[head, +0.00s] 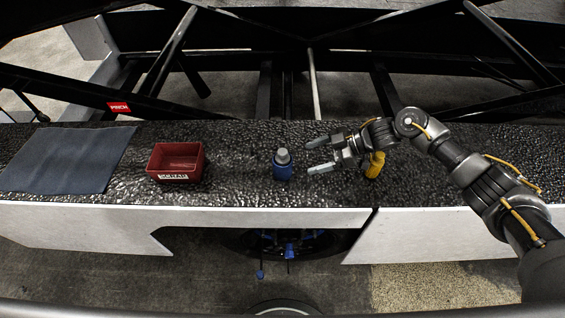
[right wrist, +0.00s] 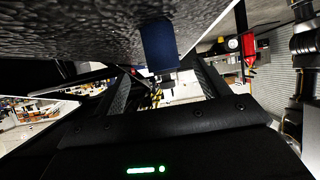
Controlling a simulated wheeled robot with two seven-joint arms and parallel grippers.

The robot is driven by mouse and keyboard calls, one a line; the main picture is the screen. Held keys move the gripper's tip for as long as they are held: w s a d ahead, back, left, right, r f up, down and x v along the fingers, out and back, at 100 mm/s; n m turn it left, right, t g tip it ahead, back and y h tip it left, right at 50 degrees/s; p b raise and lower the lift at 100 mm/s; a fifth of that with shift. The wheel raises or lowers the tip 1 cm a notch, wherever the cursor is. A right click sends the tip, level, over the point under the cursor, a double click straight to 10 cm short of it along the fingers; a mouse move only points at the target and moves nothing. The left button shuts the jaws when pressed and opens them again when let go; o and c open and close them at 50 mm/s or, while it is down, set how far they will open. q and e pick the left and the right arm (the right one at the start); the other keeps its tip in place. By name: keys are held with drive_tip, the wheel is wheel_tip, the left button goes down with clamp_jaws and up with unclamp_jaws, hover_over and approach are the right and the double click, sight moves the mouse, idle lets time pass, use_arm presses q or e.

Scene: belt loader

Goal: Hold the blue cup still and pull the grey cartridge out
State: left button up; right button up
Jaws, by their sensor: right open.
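The blue cup (head: 283,173) stands upright on the dark, bumpy belt near the middle of the head view. The grey cartridge (head: 283,155) sticks up out of its top. My right gripper (head: 319,156) is open and empty just to the right of the cup, its fingers pointing left towards it, with a gap between. In the right wrist view the blue cup (right wrist: 159,42) appears upside down, ahead of and between the two spread fingers. The cartridge's end there is small and dark. My left gripper is not in view.
A red bin (head: 177,178) stands left of the cup, and a blue-grey mat (head: 66,160) lies at the far left. A yellow object (head: 376,164) is close beside my right gripper. The belt (head: 235,160) is clear between bin and cup. Dark beams run behind.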

sight(286, 166)
drive_tip(key=shift+a+f, duration=0.1)
drive_tip(key=shift+a+f+b, duration=0.25)
drive_tip(key=shift+a+b, duration=0.05)
drive_tip(key=b+x, duration=0.2)
drive_tip(key=x, duration=0.5)
drive_tip(key=shift+b, duration=0.4)
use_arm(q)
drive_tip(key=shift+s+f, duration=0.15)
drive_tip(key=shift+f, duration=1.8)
use_arm(e)
drive_tip(key=shift+x, duration=0.95)
drive_tip(key=shift+r, duration=0.1)
